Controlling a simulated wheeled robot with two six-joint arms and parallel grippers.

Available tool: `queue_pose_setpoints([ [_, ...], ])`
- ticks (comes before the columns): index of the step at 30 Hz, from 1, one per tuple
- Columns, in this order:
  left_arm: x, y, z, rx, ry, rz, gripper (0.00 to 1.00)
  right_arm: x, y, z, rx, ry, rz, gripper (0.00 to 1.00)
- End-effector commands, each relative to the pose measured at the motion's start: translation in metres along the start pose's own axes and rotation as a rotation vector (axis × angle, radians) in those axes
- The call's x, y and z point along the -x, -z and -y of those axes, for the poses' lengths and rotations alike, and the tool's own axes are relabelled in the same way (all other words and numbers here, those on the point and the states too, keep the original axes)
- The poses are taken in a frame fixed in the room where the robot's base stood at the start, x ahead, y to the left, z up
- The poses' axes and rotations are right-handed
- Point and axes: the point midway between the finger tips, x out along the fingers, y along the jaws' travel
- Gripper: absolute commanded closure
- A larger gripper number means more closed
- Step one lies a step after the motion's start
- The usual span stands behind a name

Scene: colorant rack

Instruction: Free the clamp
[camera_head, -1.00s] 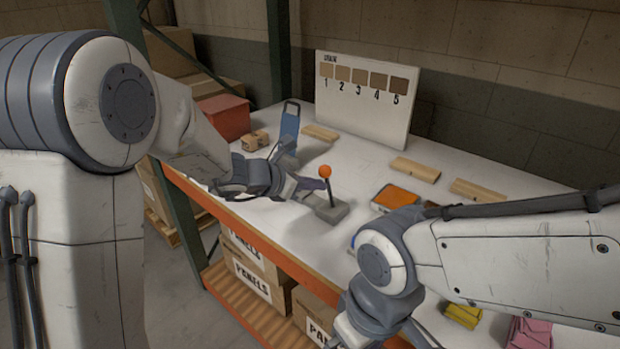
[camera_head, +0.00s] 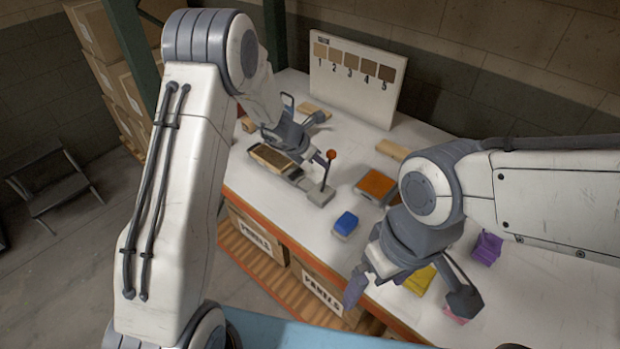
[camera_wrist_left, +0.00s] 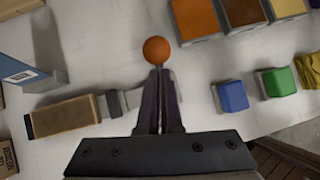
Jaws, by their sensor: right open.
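The clamp (camera_head: 318,194) has a grey base and a lever topped with an orange ball (camera_head: 331,154); the ball also shows in the left wrist view (camera_wrist_left: 157,50). The lever stands nearly upright. A wooden block with dark edges (camera_head: 274,157) lies at the left end of the clamp's grey bar. It also shows in the left wrist view (camera_wrist_left: 65,116); the jaw contact is unclear. My left gripper (camera_head: 325,160) has its narrow dark fingers close together around the lever, just below the ball. My right gripper (camera_head: 408,300) is open and empty over the table's front edge.
Right of the clamp are an orange-topped box (camera_head: 377,186) and a blue block (camera_head: 345,223). Yellow (camera_head: 420,279) and purple (camera_head: 487,248) items lie near my right gripper. A numbered colour board (camera_head: 355,80) stands behind. A blue stand (camera_wrist_left: 25,65) is near the wooden block.

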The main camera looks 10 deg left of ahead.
Motion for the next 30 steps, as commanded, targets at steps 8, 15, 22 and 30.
queue_pose_setpoints([
  [8,-0.009,-0.011,-0.005,0.002,-0.004,0.003,1.00,0.009,0.001,0.001,0.002,0.000,0.000,0.00],
  [15,-0.015,-0.015,-0.005,0.002,-0.004,0.002,1.00,0.010,0.001,0.001,0.003,0.000,0.000,0.00],
  [22,-0.018,-0.018,-0.005,0.002,-0.006,0.005,1.00,0.010,0.001,0.001,0.003,0.000,0.000,0.00],
  [30,-0.019,-0.019,-0.004,0.001,-0.005,0.006,1.00,0.009,0.001,0.001,0.003,0.000,0.000,0.00],
])
